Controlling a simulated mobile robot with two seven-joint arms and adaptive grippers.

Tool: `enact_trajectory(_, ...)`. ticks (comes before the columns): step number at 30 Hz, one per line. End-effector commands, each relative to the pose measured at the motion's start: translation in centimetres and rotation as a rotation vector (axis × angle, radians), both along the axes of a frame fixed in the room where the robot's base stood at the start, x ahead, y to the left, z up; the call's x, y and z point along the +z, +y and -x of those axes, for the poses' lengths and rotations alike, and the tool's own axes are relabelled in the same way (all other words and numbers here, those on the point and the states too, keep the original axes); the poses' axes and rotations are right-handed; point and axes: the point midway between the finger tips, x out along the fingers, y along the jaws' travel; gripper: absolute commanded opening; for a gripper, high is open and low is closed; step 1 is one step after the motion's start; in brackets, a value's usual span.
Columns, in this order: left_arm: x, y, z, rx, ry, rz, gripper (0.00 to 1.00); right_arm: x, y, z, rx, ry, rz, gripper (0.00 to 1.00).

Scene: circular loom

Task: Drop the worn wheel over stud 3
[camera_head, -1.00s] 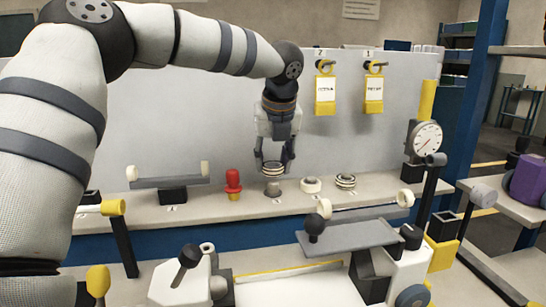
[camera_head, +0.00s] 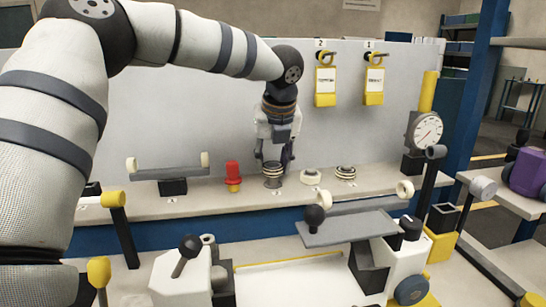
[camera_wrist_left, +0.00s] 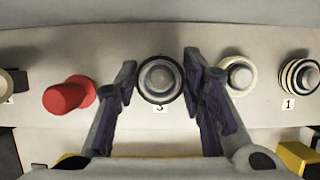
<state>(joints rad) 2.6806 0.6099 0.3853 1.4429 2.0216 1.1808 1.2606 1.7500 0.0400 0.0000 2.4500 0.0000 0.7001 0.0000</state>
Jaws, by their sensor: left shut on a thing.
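The label 3 lies just in front. In the head view the stud's grey lower part (camera_head: 272,183) shows under the wheel. I cannot tell how far down the wheel sits. My right gripper is not in view.
To the right stand a white wheel (camera_head: 310,177) and a striped stack of wheels (camera_head: 345,173) by label 1. To the left is a red-topped yellow-based piece (camera_head: 233,174). A grey panel (camera_head: 200,110) rises close behind, with two yellow tags (camera_head: 325,85) hanging.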

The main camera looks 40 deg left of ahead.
Motion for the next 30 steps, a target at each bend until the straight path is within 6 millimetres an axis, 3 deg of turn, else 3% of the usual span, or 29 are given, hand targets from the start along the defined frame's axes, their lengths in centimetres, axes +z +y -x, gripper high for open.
enact_trajectory(14, -0.2, 0.0, 0.0, 0.000, 0.000, 0.000, 0.03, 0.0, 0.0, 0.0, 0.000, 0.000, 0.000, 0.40)
enact_trajectory(30, -1.8, 0.0, 0.0, 0.000, 0.001, 0.000, 0.03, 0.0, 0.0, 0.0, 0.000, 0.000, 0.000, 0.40)
